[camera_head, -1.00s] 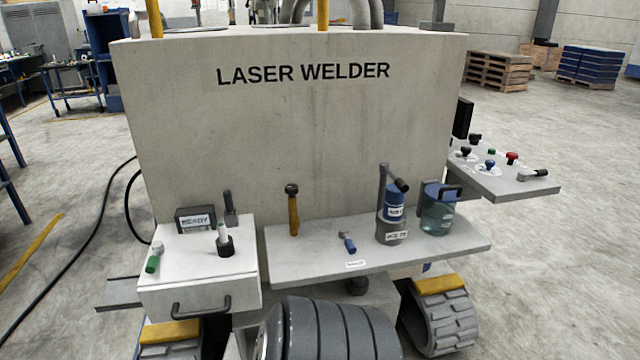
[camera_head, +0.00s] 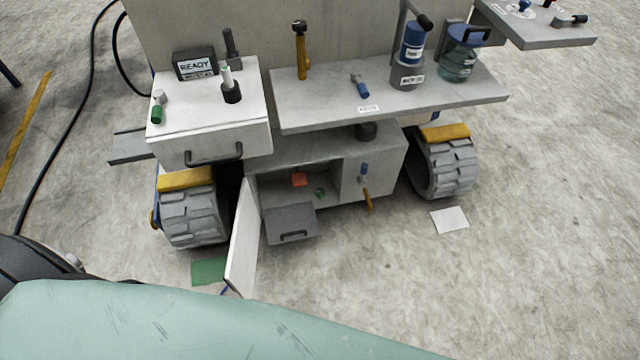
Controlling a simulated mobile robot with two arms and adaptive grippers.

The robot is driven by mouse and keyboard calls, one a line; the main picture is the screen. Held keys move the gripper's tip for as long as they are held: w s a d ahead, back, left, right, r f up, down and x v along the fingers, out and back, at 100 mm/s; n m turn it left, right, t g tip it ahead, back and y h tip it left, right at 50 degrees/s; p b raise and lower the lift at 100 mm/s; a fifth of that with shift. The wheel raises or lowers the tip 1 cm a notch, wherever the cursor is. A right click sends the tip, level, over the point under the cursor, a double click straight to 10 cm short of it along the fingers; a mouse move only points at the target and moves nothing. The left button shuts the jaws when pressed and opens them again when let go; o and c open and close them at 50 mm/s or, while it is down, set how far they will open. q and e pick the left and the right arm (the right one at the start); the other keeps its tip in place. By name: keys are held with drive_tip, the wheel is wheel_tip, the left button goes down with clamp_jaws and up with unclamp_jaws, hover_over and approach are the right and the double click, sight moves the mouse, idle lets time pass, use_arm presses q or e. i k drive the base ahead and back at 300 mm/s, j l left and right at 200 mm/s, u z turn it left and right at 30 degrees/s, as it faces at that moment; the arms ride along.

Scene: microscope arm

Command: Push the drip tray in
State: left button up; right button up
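A flat grey tray with a dark handle (camera_head: 291,222) sticks out at the front foot of the machine's open lower compartment. It looks like the drip tray, drawn out toward me, low near the floor. A white door (camera_head: 243,240) stands open just left of it. Neither of my grippers is in view, so nothing of mine is seen touching the tray.
Wheels stand left (camera_head: 190,212) and right (camera_head: 444,163) of the compartment. A white drawer box (camera_head: 215,140) and a grey shelf (camera_head: 440,108) with bottles overhang it. A green sheet (camera_head: 208,271) lies by the door. Floor to the right is mostly clear.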

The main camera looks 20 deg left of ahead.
sight(297, 221)
drive_tip(key=u, duration=0.9)
